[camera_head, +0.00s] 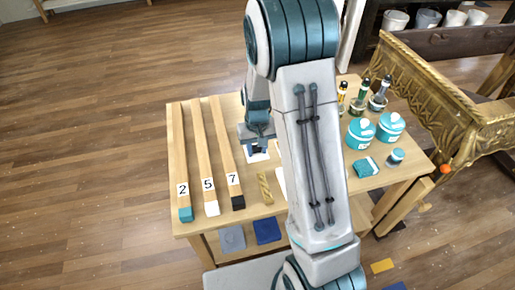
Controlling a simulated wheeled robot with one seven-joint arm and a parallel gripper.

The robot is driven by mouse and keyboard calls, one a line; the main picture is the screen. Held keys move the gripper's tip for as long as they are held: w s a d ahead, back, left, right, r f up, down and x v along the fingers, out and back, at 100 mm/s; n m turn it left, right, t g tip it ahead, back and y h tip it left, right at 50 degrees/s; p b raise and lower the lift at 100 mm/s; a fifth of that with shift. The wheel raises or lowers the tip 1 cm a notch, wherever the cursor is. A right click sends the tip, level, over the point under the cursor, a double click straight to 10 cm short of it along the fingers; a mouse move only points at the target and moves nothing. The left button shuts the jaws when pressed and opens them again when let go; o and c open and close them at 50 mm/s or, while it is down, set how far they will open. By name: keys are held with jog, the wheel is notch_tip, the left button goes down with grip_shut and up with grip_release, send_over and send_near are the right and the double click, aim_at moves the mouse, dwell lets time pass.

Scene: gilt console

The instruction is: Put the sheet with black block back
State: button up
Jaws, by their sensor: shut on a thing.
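My gripper (257,147) is over the middle of the wooden table, pointing down, shut on a small white sheet (257,157). The grip itself is mostly hidden by the gripper body, and I cannot make out a black block on this sheet. Another white piece (281,184) lies lower right, partly hidden by my arm. A long wooden bar (226,150) with the label 7 and a black end block (238,202) lies just left of my gripper.
Two more bars, labelled 2 (178,150) and 5 (201,150), lie at the left of the table (215,222). A twisted gold piece (265,189) lies near the front. Teal jars (360,134) and small bottles (364,90) stand right. A gilt console (425,85) stands beyond.

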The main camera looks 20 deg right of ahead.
aim_at(257, 154)
jog(key=shift+f, duration=0.2)
jog(key=o, duration=0.9)
jog(key=shift+r, duration=0.15)
notch_tip(257, 154, up, 11)
jog(key=p, duration=0.2)
jog(key=shift+s+r+t, duration=0.35)
jog(key=shift+s+r, duration=1.2)
jog(key=shift+s, duration=1.7)
jog(key=shift+s+r+t, duration=0.3)
jog(key=shift+s+r, duration=1.25)
jog(key=shift+s, duration=1.75)
jog(key=shift+s+r+t, duration=0.35)
jog(key=shift+s+r, duration=1.2)
jog(key=shift+s, duration=1.7)
